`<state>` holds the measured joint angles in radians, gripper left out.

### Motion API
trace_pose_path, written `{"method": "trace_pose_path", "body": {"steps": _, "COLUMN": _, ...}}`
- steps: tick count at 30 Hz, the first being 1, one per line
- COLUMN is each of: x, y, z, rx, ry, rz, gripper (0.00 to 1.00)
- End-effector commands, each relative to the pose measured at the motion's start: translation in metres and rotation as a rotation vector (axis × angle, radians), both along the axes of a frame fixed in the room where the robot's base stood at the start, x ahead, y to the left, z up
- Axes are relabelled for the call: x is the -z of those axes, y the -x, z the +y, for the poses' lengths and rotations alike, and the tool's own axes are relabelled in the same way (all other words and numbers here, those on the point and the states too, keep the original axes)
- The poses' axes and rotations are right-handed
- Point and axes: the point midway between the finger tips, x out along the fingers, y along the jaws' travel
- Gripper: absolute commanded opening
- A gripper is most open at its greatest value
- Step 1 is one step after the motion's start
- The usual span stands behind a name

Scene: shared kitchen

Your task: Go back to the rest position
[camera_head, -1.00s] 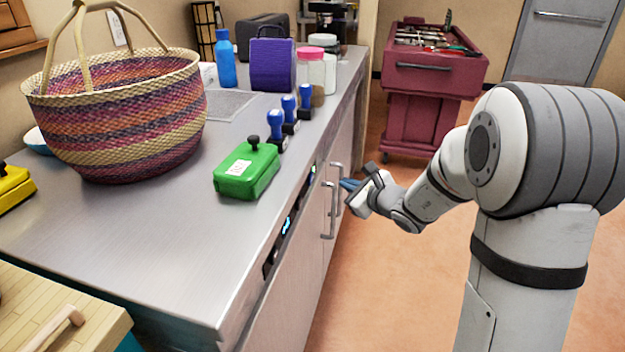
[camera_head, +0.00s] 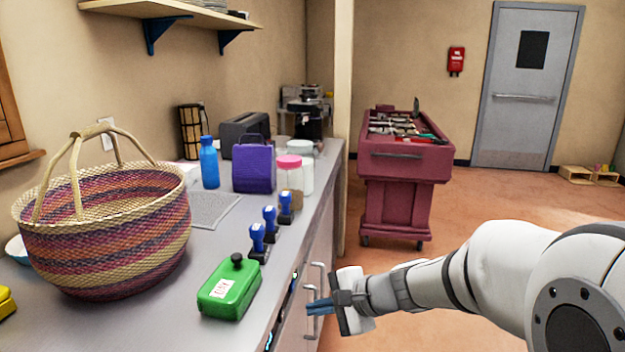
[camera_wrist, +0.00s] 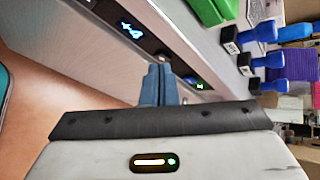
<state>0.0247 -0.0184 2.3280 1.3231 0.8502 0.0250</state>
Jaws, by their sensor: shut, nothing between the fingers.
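My gripper (camera_head: 318,307) is in the head view at the lower middle, beside the front face of the counter (camera_head: 165,325) and below its top. Its blue fingers point left toward the cabinet front. The fingers (camera_wrist: 159,82) also show in the wrist view, close together with nothing between them. Behind them are the counter's front panel and a lit display (camera_wrist: 131,29). I cannot tell whether the fingertips touch the panel.
On the counter are a woven basket (camera_head: 105,235), a green box (camera_head: 230,290), several blue-handled stamps (camera_head: 270,220), a purple bag (camera_head: 254,168), a blue bottle (camera_head: 209,165) and jars (camera_head: 290,175). A red tool cart (camera_head: 400,190) stands behind.

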Motion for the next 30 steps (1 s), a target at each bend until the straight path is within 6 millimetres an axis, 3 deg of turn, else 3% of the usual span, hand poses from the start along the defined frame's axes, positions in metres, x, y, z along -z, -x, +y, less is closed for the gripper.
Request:
{"method": "trace_pose_path", "body": {"steps": 1, "x": -0.021, "y": 0.019, "z": -0.003, "rx": -0.074, "ry": 0.075, "rz": -0.028, "gripper": 0.0}}
{"method": "trace_pose_path", "body": {"steps": 6, "x": -0.044, "y": 0.078, "z": -0.028, "rx": -0.329, "ry": 0.364, "rz": -0.102, "gripper": 0.0}}
{"method": "trace_pose_path", "body": {"steps": 12, "x": -0.072, "y": 0.131, "z": -0.078, "rx": -0.592, "ry": 0.721, "rz": -0.168, "gripper": 0.0}}
{"method": "trace_pose_path", "body": {"steps": 15, "x": -0.085, "y": 0.147, "z": -0.104, "rx": -0.692, "ry": 0.876, "rz": -0.188, "gripper": 0.0}}
{"method": "trace_pose_path", "body": {"steps": 21, "x": -0.1, "y": 0.163, "z": -0.135, "rx": -0.801, "ry": 1.062, "rz": -0.202, "gripper": 0.0}}
{"method": "trace_pose_path", "body": {"steps": 30, "x": -0.1, "y": 0.164, "z": -0.14, "rx": -0.819, "ry": 1.094, "rz": -0.203, "gripper": 0.0}}
